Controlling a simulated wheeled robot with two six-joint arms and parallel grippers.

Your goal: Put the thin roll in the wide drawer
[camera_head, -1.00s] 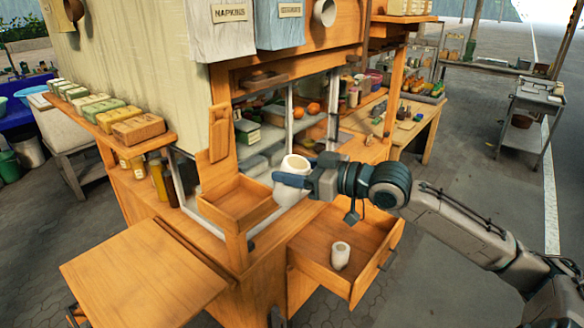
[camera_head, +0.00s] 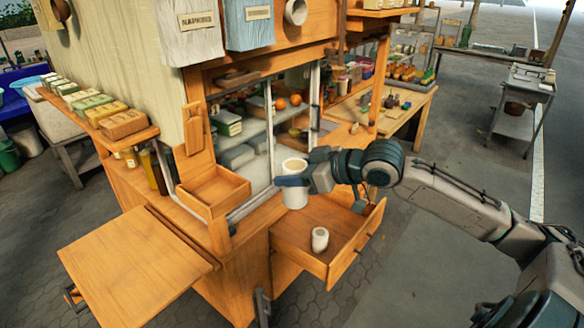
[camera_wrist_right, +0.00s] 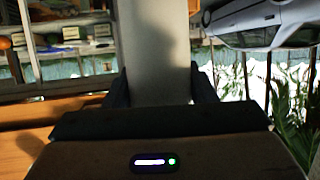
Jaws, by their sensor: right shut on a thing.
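A white roll (camera_head: 294,193), larger than the other one, stands upright in my right gripper (camera_head: 294,181), which is shut on it from the right side. In the right wrist view the pale roll (camera_wrist_right: 155,45) fills the space between the two dark fingers. It shows at the counter's edge, by the back of the pulled-out wide drawer (camera_head: 290,238); I cannot tell its height above either. A small white roll with a hollow top (camera_head: 320,239) stands upright inside that drawer, apart from my gripper. My left gripper is out of view.
A small wooden box (camera_head: 214,194) stands on the counter left of the held roll. A wooden flap shelf (camera_head: 135,265) juts out at front left. Sliding glass panels (camera_head: 262,150) rise behind. The drawer floor around the small roll is clear.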

